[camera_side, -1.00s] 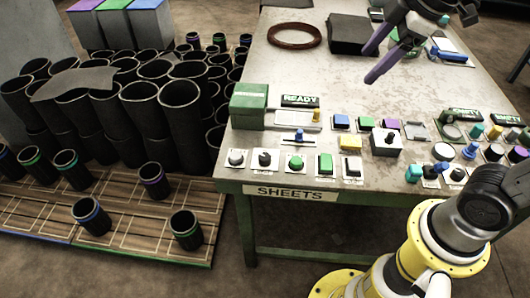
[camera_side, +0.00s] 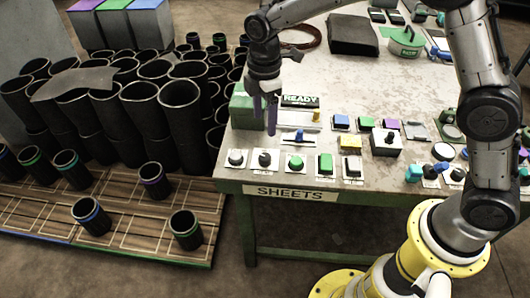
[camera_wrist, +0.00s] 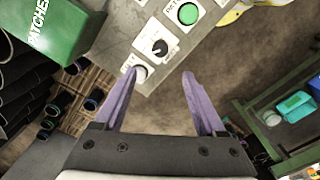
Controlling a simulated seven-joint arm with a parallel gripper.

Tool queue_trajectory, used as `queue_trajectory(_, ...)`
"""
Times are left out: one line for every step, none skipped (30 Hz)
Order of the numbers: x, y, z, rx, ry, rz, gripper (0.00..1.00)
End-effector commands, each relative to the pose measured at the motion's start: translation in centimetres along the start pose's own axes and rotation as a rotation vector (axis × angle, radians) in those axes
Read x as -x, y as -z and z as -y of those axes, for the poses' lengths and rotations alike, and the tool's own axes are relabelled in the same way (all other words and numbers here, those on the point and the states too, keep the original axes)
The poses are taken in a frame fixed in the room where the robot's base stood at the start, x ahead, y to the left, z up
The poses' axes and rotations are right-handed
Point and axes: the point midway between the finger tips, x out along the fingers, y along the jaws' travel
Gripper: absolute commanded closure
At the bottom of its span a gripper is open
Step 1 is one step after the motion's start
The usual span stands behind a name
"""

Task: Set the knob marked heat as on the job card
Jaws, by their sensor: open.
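My gripper (camera_side: 265,124) is open and empty, its purple fingers pointing down above the table's left front part, beside the green box. In the wrist view, the gap between the fingertips (camera_wrist: 160,73) lies near a black dial knob with a white pointer (camera_wrist: 159,47) and a pale round knob (camera_wrist: 139,74). I cannot make out a job card.
A green box (camera_side: 242,108) stands left of a READY sign (camera_side: 300,101). A blue-handled slider (camera_side: 299,136), coloured buttons and a boxed knob (camera_side: 387,141) crowd the panel. Black sleeves (camera_side: 182,108) stand left of the table. The table's middle (camera_side: 350,80) is bare.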

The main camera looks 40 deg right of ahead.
Motion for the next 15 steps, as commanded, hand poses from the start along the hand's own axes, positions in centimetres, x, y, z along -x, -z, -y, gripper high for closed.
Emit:
queue_trajectory(-0.8,-0.1,0.1,-0.001,0.006,0.003,0.27)
queue_trajectory(-1.3,-0.1,0.1,-0.001,0.006,0.003,0.27)
queue_trajectory(-1.9,-0.1,0.2,-0.001,0.007,0.004,0.27)
queue_trajectory(-2.5,-0.1,0.1,-0.002,0.006,0.003,0.27)
queue_trajectory(-3.0,-0.1,0.1,-0.002,0.007,0.004,0.27)
queue_trajectory(-3.9,-0.1,0.2,-0.002,0.007,0.004,0.27)
queue_trajectory(-4.5,-0.2,0.2,-0.002,0.007,0.004,0.27)
queue_trajectory(-5.0,-0.2,0.2,-0.002,0.006,0.003,0.27)
queue_trajectory(-5.8,-0.1,0.1,-0.002,0.006,0.003,0.27)
queue_trajectory(-6.5,-0.2,0.2,-0.002,0.007,0.004,0.27)
queue_trajectory(-7.0,-0.1,0.2,-0.002,0.006,0.003,0.27)
queue_trajectory(-7.8,-0.2,0.2,-0.002,0.006,0.003,0.27)
queue_trajectory(-8.4,-0.1,0.1,-0.002,0.005,0.003,0.27)
queue_trajectory(-8.9,-0.1,0.1,-0.002,0.005,0.003,0.27)
queue_trajectory(-9.6,-0.1,0.1,-0.002,0.005,0.003,0.27)
